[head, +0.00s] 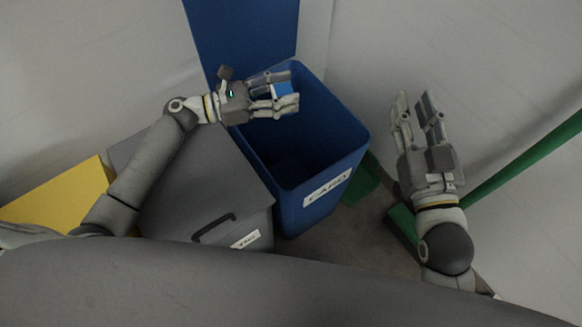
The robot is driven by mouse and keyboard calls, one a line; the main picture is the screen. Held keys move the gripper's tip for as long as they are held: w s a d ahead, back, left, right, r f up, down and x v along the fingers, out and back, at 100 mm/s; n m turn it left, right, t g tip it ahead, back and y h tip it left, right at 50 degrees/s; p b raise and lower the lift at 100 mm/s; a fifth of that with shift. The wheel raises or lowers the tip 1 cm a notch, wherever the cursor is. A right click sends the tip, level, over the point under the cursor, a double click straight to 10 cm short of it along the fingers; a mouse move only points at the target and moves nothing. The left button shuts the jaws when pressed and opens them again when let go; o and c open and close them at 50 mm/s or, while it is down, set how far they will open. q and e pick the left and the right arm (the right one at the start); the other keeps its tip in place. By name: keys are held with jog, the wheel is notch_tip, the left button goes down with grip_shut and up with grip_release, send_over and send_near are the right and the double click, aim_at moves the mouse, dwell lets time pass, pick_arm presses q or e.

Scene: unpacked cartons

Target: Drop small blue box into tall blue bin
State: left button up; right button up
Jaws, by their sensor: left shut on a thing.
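The small blue box (284,90) is between the fingers of my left gripper (285,91), which is shut on it. The fingers partly hide the box. My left gripper reaches in from the left over the opening of the tall blue bin (325,201), near its far rim. The bin stands upright with its open top facing me and a white label reading "CARD" on its front. Its inside is dark, and its contents cannot be made out. My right gripper (413,102) is to the right of the bin, pointing up in the picture, with its fingers apart and nothing between them.
A grey lidded bin (186,190) with a dark handle stands left of the blue bin, touching or very close. A yellow surface (62,194) lies further left. A blue panel (240,32) rises behind. A green bar (525,160) slants at the right, near my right arm.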

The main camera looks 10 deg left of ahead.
pick_arm(q)
jog(key=o, duration=0.9)
jog(key=shift+o, duration=0.2)
jog(key=v, duration=1.2)
jog(key=shift+s, duration=0.1)
